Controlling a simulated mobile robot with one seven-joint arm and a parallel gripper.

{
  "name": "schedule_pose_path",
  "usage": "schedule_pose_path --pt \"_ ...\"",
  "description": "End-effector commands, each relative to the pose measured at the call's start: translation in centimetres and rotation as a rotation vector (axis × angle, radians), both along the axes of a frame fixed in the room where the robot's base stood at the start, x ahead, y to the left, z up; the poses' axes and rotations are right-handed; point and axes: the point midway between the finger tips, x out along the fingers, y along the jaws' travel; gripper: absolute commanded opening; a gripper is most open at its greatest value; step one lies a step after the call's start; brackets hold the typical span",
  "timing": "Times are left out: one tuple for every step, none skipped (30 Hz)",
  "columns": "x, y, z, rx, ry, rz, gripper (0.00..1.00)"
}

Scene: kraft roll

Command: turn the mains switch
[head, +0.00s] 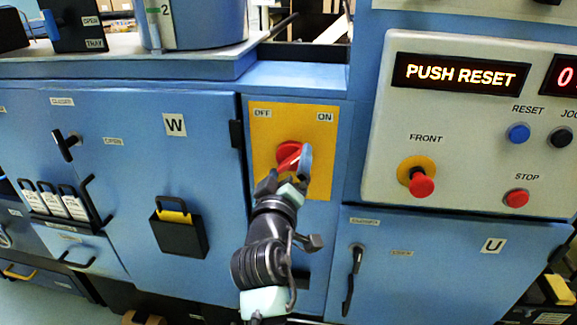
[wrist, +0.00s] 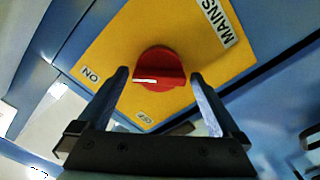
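The mains switch is a round red knob (wrist: 160,70) with a raised grip bar, on a yellow plate (head: 262,180). In the head view the plate has OFF at upper left and ON at upper right, and the knob (head: 287,150) is partly covered by my gripper (head: 290,165). In the wrist view the bar lies nearly level, and its white line is at the end toward the ON label (wrist: 90,73). My gripper (wrist: 160,82) is open, with one finger at each side of the knob. Whether the fingers touch it I cannot tell.
Right of the switch, a pale control panel (head: 460,190) carries a display (head: 460,74) reading PUSH RESET, a red front knob (head: 421,185), and blue reset (head: 518,133) and red stop (head: 516,198) buttons. Blue cabinet doors W (head: 130,180) and U (head: 440,280) flank the plate below.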

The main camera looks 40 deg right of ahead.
Motion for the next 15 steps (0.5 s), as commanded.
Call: schedule_pose_path --pt "0.0 0.0 0.0 -0.001 0.001 0.000 1.00" --pt "0.0 0.0 0.0 -0.001 0.000 -0.001 1.00" --pt "0.0 0.0 0.0 -0.001 0.000 -0.001 1.00" --pt "-0.1 0.1 0.0 -0.002 0.001 -0.001 1.00" --pt "-0.1 0.2 0.0 -0.002 0.001 0.000 1.00" --pt "-0.3 0.3 0.0 -0.002 0.001 0.000 1.00" --pt "-0.4 0.5 0.0 -0.002 0.002 0.001 1.00" --pt "-0.6 0.8 -0.1 -0.003 0.003 0.001 1.00" --pt "-0.9 1.1 0.0 -0.002 0.002 0.001 1.00" --pt "-1.2 1.5 -0.1 -0.003 0.003 0.002 1.00" --pt "-1.5 1.9 0.0 -0.004 0.002 0.003 1.00" --pt "-2.0 2.4 -0.1 -0.003 0.003 0.002 1.00" --pt "-2.4 2.9 -0.1 -0.003 0.003 0.002 1.00" --pt "-2.8 3.4 -0.1 -0.004 0.002 0.003 1.00" --pt "-3.3 4.0 -0.1 -0.003 0.003 0.003 1.00"
